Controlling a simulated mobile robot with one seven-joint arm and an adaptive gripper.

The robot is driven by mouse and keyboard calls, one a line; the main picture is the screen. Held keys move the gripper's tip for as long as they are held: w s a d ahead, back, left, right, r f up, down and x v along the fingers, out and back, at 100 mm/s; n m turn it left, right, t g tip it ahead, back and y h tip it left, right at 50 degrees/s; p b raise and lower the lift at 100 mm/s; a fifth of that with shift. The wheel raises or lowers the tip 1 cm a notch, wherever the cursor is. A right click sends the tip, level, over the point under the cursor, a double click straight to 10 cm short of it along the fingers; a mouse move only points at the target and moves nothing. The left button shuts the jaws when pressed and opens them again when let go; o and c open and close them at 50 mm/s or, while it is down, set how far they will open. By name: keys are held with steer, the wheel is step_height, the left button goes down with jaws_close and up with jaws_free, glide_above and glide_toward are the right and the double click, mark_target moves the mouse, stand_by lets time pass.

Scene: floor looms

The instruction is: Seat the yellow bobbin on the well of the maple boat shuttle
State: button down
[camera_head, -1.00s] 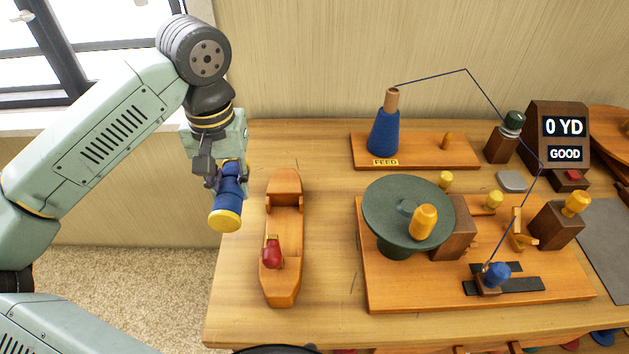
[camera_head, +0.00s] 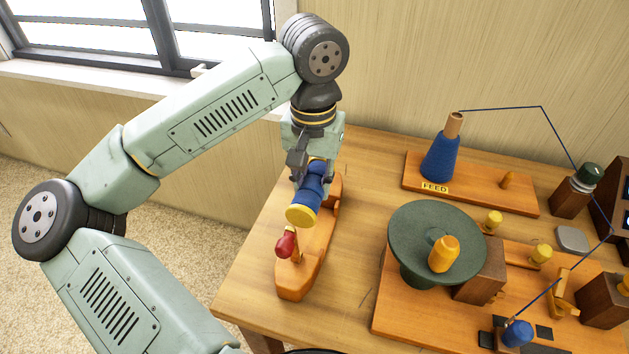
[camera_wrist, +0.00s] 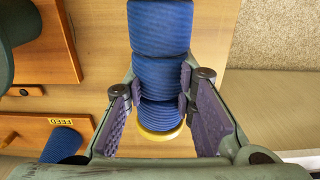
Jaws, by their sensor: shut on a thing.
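My gripper (camera_head: 308,172) is shut on the yellow bobbin (camera_head: 303,213), which is wound with blue thread and has a yellow end flange. It holds the bobbin tilted, with the yellow end low and toward the camera. In the wrist view the blue winding (camera_wrist: 160,45) lies between the purple finger pads. The maple boat shuttle (camera_head: 298,282) lies lengthwise on the table. In the head view the bobbin overlaps the shuttle's middle and hides most of its well; I cannot tell whether they touch. A red piece (camera_head: 286,243) stands at the shuttle's near part.
Right of the shuttle stands a winder board (camera_head: 400,318) with a dark green disc (camera_head: 415,225) and yellow knobs. Behind it is the FEED board (camera_head: 480,190) with a blue cone (camera_head: 441,158) and a thread running right. Bare table lies between shuttle and winder.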

steer(key=shift+f+b, duration=0.1)
steer(key=shift+b, duration=0.3)
steer(key=b, duration=0.5)
glide_above(314, 229)
step_height(314, 229, down, 5)
steer(key=shift+r, duration=0.2)
steer(key=shift+b, duration=0.35)
stand_by(0.3)
steer(key=shift+f+b, duration=1.65)
steer(key=shift+b, duration=0.1)
steer(key=shift+f, duration=0.15)
steer(key=shift+f+b, duration=0.85)
steer(key=shift+b, duration=0.2)
steer(key=c, duration=1.2)
jaws_free()
steer(key=shift+c, duration=0.2)
